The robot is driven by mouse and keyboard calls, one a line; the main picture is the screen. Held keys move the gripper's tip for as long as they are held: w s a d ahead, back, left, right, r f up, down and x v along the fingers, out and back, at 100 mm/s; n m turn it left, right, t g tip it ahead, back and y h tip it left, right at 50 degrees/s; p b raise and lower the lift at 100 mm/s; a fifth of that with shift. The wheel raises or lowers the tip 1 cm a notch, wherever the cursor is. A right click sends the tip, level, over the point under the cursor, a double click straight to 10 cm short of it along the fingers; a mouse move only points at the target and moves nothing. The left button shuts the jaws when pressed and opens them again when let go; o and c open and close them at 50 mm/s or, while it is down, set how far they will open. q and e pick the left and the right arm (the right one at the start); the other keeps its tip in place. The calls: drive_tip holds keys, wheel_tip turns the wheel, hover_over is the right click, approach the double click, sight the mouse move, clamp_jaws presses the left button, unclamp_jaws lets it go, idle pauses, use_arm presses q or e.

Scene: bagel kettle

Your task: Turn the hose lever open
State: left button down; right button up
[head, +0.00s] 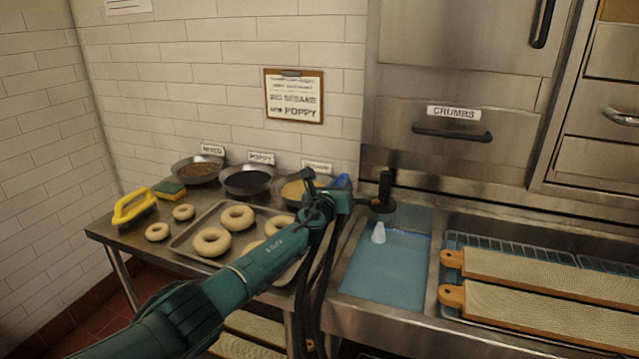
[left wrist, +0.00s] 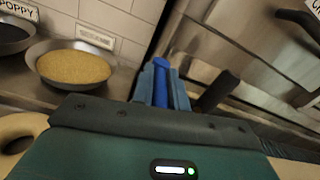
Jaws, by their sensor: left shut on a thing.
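My left gripper (head: 340,190) reaches to the wall side of the basin and is shut on a blue lever (head: 343,180), which I take to be the hose lever. In the left wrist view the lever (left wrist: 161,80) stands between the two blue-grey fingers (left wrist: 163,88). Its base and much of its body are hidden by the gripper. A black spout or spray head (head: 383,193) stands just right of the gripper, over the basin. A pale cone shape (head: 378,233) shows below it; I cannot tell whether it is water. My right gripper is out of view.
A basin of blue water (head: 385,268) lies below. Wooden boards (head: 540,275) lie right on racks. A drawer handle (head: 452,134) sticks out above.

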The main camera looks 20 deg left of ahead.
use_arm(q)
drive_tip(key=shift+d+y, duration=0.1)
drive_tip(key=shift+y, duration=0.3)
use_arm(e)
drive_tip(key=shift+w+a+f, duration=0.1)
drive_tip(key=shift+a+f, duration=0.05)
use_arm(q)
drive_tip(key=c, duration=1.4)
unclamp_jaws()
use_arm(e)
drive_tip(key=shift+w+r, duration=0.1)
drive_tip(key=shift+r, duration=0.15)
